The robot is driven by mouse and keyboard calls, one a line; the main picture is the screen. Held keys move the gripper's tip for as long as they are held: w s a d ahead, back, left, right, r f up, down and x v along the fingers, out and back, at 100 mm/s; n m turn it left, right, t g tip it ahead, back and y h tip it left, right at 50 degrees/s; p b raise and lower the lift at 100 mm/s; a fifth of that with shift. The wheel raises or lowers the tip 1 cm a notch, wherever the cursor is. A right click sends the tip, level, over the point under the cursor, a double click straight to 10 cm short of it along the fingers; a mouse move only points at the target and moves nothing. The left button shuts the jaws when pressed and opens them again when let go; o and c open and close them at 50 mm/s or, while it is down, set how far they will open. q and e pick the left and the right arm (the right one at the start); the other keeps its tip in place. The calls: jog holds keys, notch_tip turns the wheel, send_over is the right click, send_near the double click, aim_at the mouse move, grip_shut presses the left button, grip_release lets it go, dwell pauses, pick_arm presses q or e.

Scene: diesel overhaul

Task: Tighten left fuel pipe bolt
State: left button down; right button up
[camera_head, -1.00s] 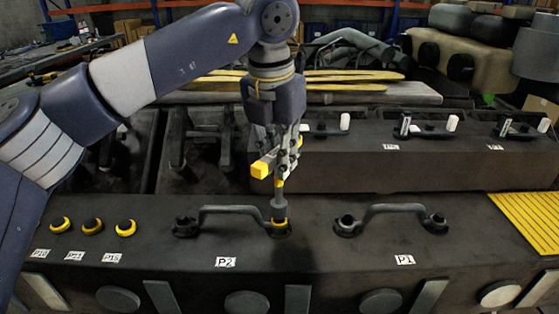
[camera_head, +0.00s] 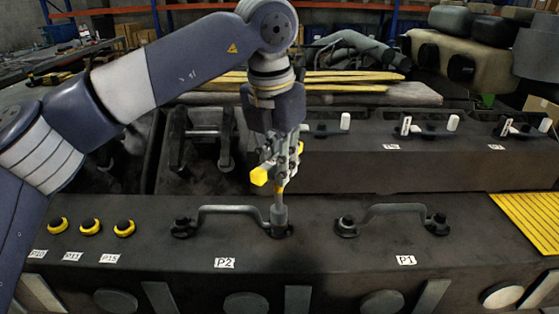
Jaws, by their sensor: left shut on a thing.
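My left gripper (camera_head: 283,165) is shut on a power tool with a yellow end (camera_head: 259,176) and a grey socket (camera_head: 279,212) pointing down. The socket stands upright over the right end of the fuel pipe (camera_head: 230,209) above the P2 label (camera_head: 224,263), and hides the bolt there. The pipe's left end has a dark bolt (camera_head: 182,226) in plain view. Another fuel pipe (camera_head: 394,208) sits to the right above the P1 label (camera_head: 405,260), with a dark bolt at each end. My right gripper is not in view.
Several yellow-ringed caps (camera_head: 91,227) sit left of the P2 pipe on the dark engine block (camera_head: 330,265). A raised block (camera_head: 420,165) with levers stands behind. A yellow ribbed mat (camera_head: 530,222) lies at the right. The block top around the P1 pipe is clear.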

pick_arm(q)
jog(key=m+p, duration=0.1)
jog(key=m, duration=0.1)
jog(key=m+p, duration=0.1)
jog(key=m, duration=0.1)
jog(key=shift+r+m+g+h, duration=0.15)
jog(key=shift+m+g+h, duration=0.15)
jog(key=m+p, duration=0.2)
jog(key=m, duration=0.1)
jog(key=m+g+p, duration=0.1)
jog(key=m+p, duration=0.1)
jog(key=m, duration=0.2)
jog(key=m+p, duration=0.2)
jog(key=m, duration=0.2)
jog(key=shift+s+m+g, duration=0.1)
jog(key=shift+m+g, duration=0.2)
jog(key=m+p, duration=0.2)
jog(key=m, duration=0.2)
jog(key=shift+g, duration=0.3)
jog(key=m+p, duration=0.1)
jog(key=m, duration=0.3)
jog(key=shift+f, duration=0.2)
jog(key=m+y+p, duration=0.1)
jog(key=m, duration=0.3)
jog(key=shift+s+m+g, duration=0.1)
jog(key=shift+m+g, duration=0.2)
jog(key=m, duration=0.3)
jog(key=shift+f+m+y, duration=0.1)
jog(key=shift+m+y, duration=0.2)
jog(key=shift+y, duration=0.1)
